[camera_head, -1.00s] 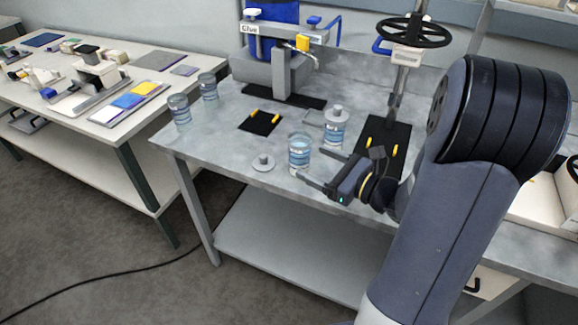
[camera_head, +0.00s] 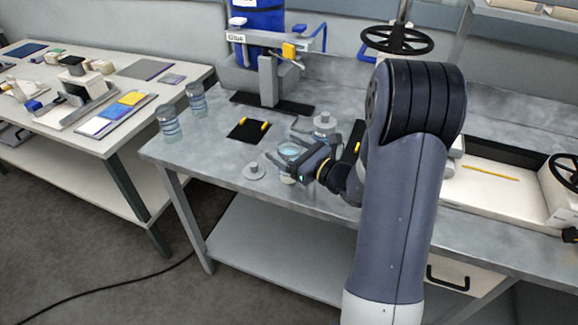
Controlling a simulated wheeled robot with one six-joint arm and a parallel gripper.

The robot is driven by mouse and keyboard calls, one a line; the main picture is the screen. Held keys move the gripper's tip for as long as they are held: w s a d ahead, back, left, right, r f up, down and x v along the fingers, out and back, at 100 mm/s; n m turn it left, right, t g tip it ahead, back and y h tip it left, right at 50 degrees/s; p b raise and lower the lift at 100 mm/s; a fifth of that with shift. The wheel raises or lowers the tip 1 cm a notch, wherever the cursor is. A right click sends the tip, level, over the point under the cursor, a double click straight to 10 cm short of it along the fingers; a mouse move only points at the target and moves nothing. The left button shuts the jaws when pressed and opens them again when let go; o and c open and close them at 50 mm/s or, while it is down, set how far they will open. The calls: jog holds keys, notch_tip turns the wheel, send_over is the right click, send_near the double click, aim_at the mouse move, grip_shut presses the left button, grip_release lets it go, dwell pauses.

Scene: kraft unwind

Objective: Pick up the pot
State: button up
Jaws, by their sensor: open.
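A clear pot with a blue band (camera_head: 289,150) stands on the grey workbench (camera_head: 215,165). My gripper (camera_head: 283,153) is open at the pot, with one finger reaching along its left front side. The far finger shows only partly, near the pot's right rear. My gripper covers much of the pot's lower part, so I cannot tell whether the fingers touch it. A similar pot with a grey lid (camera_head: 324,124) stands just behind. Two open pots stand at the bench's left end, one in front (camera_head: 168,123) and one behind (camera_head: 196,98).
A loose grey lid (camera_head: 254,171) lies left of my gripper. A white tray (camera_head: 480,190) is at right.

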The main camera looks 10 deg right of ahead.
jog(key=shift+w+a, duration=0.4)
jog(key=shift+w, duration=0.1)
jog(key=shift+c, duration=0.5)
jog(key=c, duration=1.2)
jog(key=shift+c, duration=0.5)
jog(key=shift+r, duration=0.1)
